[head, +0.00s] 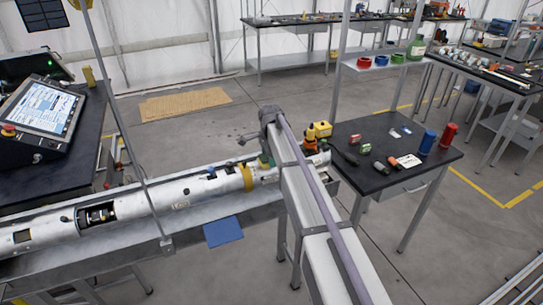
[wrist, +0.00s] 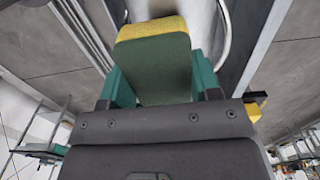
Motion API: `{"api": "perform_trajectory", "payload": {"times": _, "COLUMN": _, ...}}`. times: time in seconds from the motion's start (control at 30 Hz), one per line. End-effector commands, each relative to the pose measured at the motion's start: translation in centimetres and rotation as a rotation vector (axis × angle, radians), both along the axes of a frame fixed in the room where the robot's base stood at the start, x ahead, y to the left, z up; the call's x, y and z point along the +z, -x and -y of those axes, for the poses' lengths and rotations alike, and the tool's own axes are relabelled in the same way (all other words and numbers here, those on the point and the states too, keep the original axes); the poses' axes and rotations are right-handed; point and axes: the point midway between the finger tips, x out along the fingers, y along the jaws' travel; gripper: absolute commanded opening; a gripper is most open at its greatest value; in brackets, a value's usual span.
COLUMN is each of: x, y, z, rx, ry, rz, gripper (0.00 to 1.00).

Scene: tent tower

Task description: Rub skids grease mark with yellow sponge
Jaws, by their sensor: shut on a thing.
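The yellow sponge (wrist: 152,28) has a dark green face (wrist: 152,65) and fills the upper middle of the wrist view. My gripper (wrist: 160,85) is shut on it, with one teal finger on each side. In the head view my gripper (head: 266,160) is small and partly hidden by my arm, close to the right end of a long white tube (head: 150,202) on a bench. I cannot tell whether the sponge touches the tube. I cannot make out a grease mark or name the skids with certainty; the sponge and arm hide part of that area.
A blue cloth (head: 223,231) hangs at the bench's front edge. A dark side table (head: 385,182) right of my arm holds small items, a blue can (head: 428,142) and a red can (head: 447,135). A thin upright pole crosses the bench.

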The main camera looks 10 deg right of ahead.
Motion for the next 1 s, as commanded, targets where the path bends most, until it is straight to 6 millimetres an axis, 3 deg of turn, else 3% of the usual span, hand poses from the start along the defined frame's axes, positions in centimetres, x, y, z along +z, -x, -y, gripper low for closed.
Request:
{"api": "perform_trajectory", "payload": {"times": 0.43, "x": 0.0, "y": -4.2, "z": -0.5, "rx": -0.004, "ry": 0.0, "rz": 0.0, "gripper": 0.38}}
{"api": "perform_trajectory", "payload": {"times": 0.87, "x": 0.0, "y": 0.1, "z": 0.3, "rx": -0.005, "ry": 0.0, "rz": 0.0, "gripper": 0.38}}
{"api": "perform_trajectory", "payload": {"times": 1.0, "x": 1.7, "y": 0.0, "z": 0.4, "rx": -0.005, "ry": 0.0, "rz": 0.0, "gripper": 0.38}}
